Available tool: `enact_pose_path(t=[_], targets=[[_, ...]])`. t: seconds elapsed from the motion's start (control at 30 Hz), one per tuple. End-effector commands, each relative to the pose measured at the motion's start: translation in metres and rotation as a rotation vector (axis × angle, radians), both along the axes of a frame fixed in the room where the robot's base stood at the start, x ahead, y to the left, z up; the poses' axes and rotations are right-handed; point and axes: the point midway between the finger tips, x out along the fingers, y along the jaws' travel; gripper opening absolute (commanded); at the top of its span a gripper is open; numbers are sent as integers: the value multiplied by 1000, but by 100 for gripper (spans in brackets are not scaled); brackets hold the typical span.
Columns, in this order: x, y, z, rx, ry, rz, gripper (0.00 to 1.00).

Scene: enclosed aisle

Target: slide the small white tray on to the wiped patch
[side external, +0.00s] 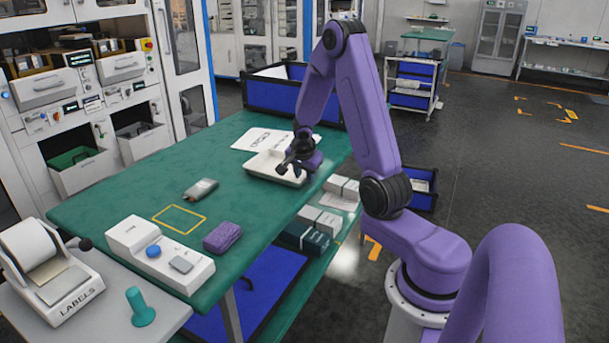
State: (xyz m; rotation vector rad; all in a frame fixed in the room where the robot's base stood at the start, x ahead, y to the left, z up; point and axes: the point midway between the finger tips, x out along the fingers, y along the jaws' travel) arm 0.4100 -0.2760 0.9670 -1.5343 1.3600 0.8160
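The small white tray (262,172) lies on the green table top, toward its far right part. My gripper (287,168) is low over the tray's right side, with its dark fingers at or just inside the rim. I cannot tell whether it touches the tray or whether the fingers are open or shut. The gripper and wrist hide part of the tray's right end. A yellow outlined rectangle (180,219) is marked on the table, nearer the camera and to the left of the tray. It is empty; no wiped area stands out otherwise.
A grey handheld device (201,190) lies between the tray and the yellow outline. A purple sponge-like block (222,237) lies right of the outline. A white box with a blue button (158,254) stands at the near edge. Printed paper (258,138) lies behind the tray.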

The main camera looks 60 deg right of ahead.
Motion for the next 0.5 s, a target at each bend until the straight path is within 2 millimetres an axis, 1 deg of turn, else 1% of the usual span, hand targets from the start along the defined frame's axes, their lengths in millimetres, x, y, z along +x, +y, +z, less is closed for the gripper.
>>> enact_pose_path(t=[0.1, 0.4, 0.43, 0.47, 0.5], targets=[[0, -1, -3, 1, 0, -1, 34], [0, -1, -3, 1, 0, 0, 34], [0, -1, -3, 1, 0, 0, 31], [0, -1, -3, 1, 0, 0, 21], [0, -1, -3, 1, 0, 0, 8]])
